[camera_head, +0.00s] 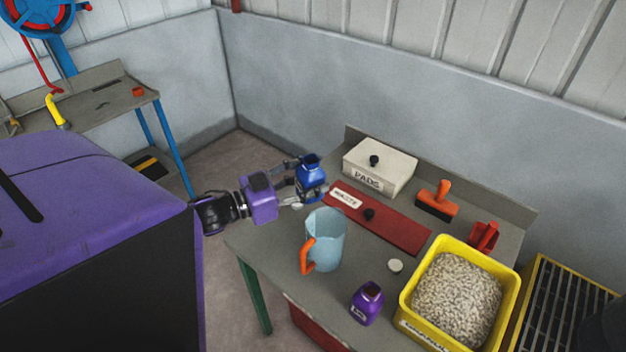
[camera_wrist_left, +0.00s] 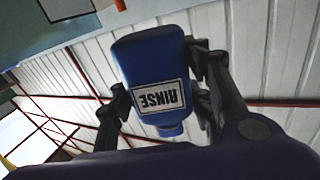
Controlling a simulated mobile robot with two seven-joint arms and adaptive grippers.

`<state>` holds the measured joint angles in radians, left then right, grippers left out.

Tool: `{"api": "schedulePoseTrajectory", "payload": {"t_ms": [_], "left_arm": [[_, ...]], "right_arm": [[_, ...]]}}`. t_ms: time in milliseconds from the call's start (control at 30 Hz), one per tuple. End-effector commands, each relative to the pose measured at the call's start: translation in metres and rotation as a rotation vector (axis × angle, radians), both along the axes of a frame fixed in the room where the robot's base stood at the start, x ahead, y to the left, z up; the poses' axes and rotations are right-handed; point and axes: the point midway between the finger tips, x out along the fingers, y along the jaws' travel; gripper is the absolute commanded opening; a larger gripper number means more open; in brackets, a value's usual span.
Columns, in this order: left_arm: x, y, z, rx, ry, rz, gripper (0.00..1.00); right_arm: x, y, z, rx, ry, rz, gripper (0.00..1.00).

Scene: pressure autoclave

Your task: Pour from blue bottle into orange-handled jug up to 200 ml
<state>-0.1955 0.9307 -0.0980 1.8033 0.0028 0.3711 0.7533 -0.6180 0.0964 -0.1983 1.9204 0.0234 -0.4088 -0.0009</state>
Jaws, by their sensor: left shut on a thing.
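A blue bottle (camera_head: 312,180) is held upright by my left gripper (camera_head: 304,178), left of the white box at the table's back left. Its open dark mouth faces up. The left wrist view shows the bottle (camera_wrist_left: 150,55) between the fingers (camera_wrist_left: 160,100), with a RINSE label upside down in the picture. The pale blue jug (camera_head: 328,238) stands upright on the table, in front of the bottle and slightly right. Its orange handle (camera_head: 307,257) points to the front left. The jug's markings and any liquid inside are not readable. My right gripper is not in view.
A purple bottle (camera_head: 367,303) and a yellow crate of pale pellets (camera_head: 407,312) stand right of the jug. A red lid-like panel (camera_head: 400,230), a white PADS box (camera_head: 395,160) and an orange-handled brush (camera_head: 437,202) lie behind. White caps (camera_head: 395,266) lie on the grey table (camera_head: 268,250).

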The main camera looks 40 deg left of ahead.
Motion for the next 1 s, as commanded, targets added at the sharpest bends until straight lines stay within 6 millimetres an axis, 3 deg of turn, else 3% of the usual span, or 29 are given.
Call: {"api": "schedulePoseTrajectory", "payload": {"t_ms": [433, 800, 1000], "left_arm": [[0.001, 0.001, 0.002, -0.018, 0.006, -0.001, 0.10], [0.001, 0.001, 0.030, -0.016, 0.004, -0.003, 0.10], [0.001, 0.001, 0.031, -0.017, 0.006, -0.001, 0.10]], "right_arm": [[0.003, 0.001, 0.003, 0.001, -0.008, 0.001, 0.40], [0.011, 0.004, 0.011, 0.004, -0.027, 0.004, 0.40], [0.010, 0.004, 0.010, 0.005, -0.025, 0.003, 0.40]]}}
